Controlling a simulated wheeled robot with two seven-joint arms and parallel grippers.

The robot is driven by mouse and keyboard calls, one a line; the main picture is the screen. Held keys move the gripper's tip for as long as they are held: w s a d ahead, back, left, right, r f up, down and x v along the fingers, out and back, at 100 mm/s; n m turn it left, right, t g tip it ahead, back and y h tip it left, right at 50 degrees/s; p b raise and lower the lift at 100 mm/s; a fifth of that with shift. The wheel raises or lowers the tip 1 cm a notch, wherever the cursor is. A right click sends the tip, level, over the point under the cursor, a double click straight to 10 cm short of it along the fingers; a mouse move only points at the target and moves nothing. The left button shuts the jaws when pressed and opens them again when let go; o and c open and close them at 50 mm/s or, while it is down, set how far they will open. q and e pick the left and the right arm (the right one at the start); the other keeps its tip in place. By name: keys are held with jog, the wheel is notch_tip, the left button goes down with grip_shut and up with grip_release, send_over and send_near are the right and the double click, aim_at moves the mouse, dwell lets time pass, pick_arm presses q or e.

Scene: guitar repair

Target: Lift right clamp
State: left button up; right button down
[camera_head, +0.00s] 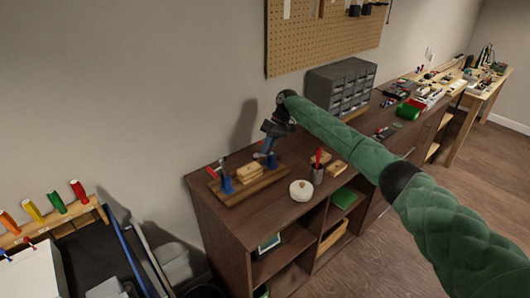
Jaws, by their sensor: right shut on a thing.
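A wooden board (238,196) lies on top of the dark brown cabinet with light wooden blocks on it. The left clamp (226,185), blue with a red part, stands at the board's left end. The right clamp (271,160), also blue, is at the board's right end, just under my right gripper. My right gripper (268,144) points down from above and is shut on the right clamp. The gripper partly hides the clamp's top, and I cannot tell whether the clamp touches the board. My left gripper is not in view.
A round white container (301,190) and a cup with red-handled tools (318,174) stand right of the board. A grey drawer unit (342,88) stands behind my right arm. A pegboard (320,40) hangs on the wall. Colored handles (56,202) line a rack at left.

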jog(key=shift+w+d+y, duration=0.15)
jog(key=shift+y, duration=0.25)
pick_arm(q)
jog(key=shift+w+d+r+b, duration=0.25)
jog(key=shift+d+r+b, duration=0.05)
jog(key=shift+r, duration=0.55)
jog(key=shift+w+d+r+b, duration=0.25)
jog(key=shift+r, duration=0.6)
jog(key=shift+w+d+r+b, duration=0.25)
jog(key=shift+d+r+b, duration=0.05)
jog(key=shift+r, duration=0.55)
pick_arm(e)
jog(key=shift+w+d+r+g+y, duration=0.2)
jog(key=shift+d+g+y, duration=0.1)
jog(key=shift+g+y, duration=0.15)
jog(key=shift+w+d+r+g+y, duration=0.2)
jog(key=shift+d+g+y, duration=0.1)
jog(key=shift+g+y, duration=0.15)
